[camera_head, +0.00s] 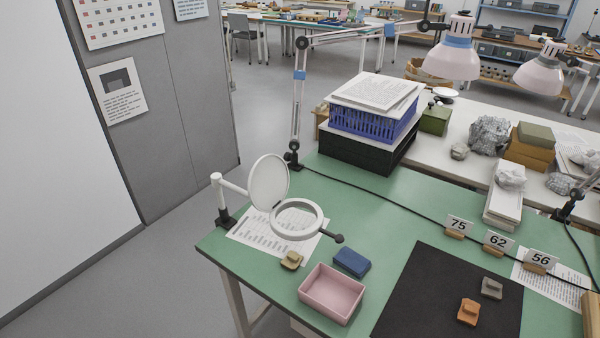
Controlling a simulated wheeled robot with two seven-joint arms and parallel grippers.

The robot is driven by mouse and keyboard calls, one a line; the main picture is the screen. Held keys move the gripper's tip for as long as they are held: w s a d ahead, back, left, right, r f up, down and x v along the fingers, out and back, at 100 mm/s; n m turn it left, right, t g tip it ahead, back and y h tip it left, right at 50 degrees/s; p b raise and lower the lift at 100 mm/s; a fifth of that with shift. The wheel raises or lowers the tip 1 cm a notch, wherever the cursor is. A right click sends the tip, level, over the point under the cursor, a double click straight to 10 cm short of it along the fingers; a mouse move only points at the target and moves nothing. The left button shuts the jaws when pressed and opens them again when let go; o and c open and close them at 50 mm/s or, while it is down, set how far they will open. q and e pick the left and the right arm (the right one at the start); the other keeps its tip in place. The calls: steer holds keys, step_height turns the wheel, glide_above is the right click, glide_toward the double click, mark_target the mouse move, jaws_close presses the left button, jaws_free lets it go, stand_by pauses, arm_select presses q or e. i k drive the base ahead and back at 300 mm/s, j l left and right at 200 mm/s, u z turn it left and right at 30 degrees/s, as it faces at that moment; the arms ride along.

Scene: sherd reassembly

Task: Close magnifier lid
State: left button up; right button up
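A magnifier stands at the left end of the green table, clamped by a black base. Its white ring (274,219) with the lens lies roughly level above a printed sheet. Its round white lid (269,181) is open and stands steeply tilted up at the ring's back left edge. A dark knob (338,239) sticks out at the ring's right side. Neither of my grippers shows in the head view.
A pink tray (331,294), a blue block (352,262) and a small tan piece (291,260) lie in front of the magnifier. A black mat (430,300) bears sherds at the right. A lamp arm (297,105) and stacked crates (368,125) stand behind.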

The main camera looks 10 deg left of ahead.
mark_target(268, 181)
steer(key=i+j+z, duration=0.1)
steer(key=z, duration=0.3)
steer(key=j+z, duration=0.6)
steer(key=z, duration=0.15)
steer(key=j+z, duration=0.5)
steer(key=j, duration=0.35)
steer(key=k+j, duration=0.15)
steer(key=j, duration=0.3)
steer(key=j+z, duration=0.15)
steer(key=j, duration=0.3)
steer(key=k+j, duration=0.15)
steer(key=j, duration=0.25)
steer(key=k+j+z, duration=0.15)
steer(key=j, duration=0.3)
steer(key=k+j, duration=0.1)
steer(key=k, duration=0.3)
